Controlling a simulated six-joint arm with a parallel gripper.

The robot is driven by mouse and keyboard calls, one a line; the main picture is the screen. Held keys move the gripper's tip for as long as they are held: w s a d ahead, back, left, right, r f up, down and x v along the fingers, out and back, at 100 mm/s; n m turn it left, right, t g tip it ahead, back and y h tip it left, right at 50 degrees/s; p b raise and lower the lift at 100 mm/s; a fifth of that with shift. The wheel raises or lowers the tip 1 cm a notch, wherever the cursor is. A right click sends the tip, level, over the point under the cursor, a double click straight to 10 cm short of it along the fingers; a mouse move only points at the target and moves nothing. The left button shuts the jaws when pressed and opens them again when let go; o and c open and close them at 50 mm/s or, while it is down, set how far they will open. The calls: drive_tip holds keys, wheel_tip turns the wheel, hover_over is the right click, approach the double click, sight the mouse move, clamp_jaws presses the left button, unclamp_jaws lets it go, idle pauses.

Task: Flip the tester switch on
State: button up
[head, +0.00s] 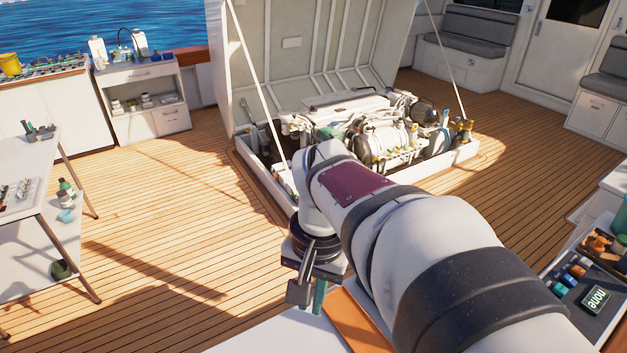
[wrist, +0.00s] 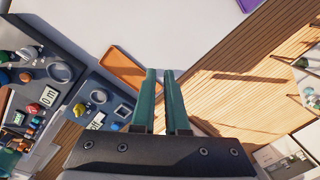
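My gripper (wrist: 160,72) shows in the wrist view as two teal fingers side by side with a narrow empty gap between them. In the head view its dark body and teal fingers (head: 319,297) point down, partly hidden by my arm. They are above the near white surface, beside an orange tray (head: 357,322). A dark panel (head: 570,305) with a lit sign (head: 596,300) and small coloured parts lies at the right. Dark panels also show at the left of the wrist view (wrist: 75,80), apart from my fingers. I cannot make out which part is the tester switch.
An engine (head: 380,135) sits in the deck hatch under a raised lid (head: 310,45) held by struts. A white table (head: 25,165) stands left, a cabinet (head: 145,100) behind it. The wooden deck between is clear. The orange tray (wrist: 122,68) lies close to my fingers in the wrist view.

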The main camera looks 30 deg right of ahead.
drive_tip(key=w+d+m, duration=0.1)
drive_tip(key=w+d, duration=0.1)
drive_tip(key=d, duration=0.3)
drive_tip(key=w+d+m, duration=0.1)
drive_tip(key=d, duration=0.4)
drive_tip(key=w+d+f+m+h, duration=0.1)
drive_tip(key=w+d, duration=0.1)
drive_tip(key=d, duration=0.2)
drive_tip(key=shift+w+d+f+m, duration=0.1)
drive_tip(key=shift+w+d+m, duration=0.2)
drive_tip(key=shift+d+m, duration=0.1)
clamp_jaws()
drive_tip(key=s+d+f+m, duration=0.1)
drive_tip(key=d+f+m, duration=0.1)
drive_tip(key=d, duration=0.7)
drive_tip(key=s+d+f+m+h, duration=0.1)
drive_tip(key=d+f+m, duration=0.1)
drive_tip(key=d, duration=0.7)
drive_tip(key=shift+f+g, duration=0.3)
drive_tip(key=shift+d+f, duration=0.1)
drive_tip(key=f, duration=0.4)
drive_tip(key=d+f, duration=0.1)
drive_tip(key=f, duration=0.4)
drive_tip(key=d+f, duration=0.1)
drive_tip(key=f, duration=0.3)
drive_tip(key=shift+f, duration=0.3)
drive_tip(key=shift+d+f, duration=0.15)
drive_tip(key=shift+f, duration=0.05)
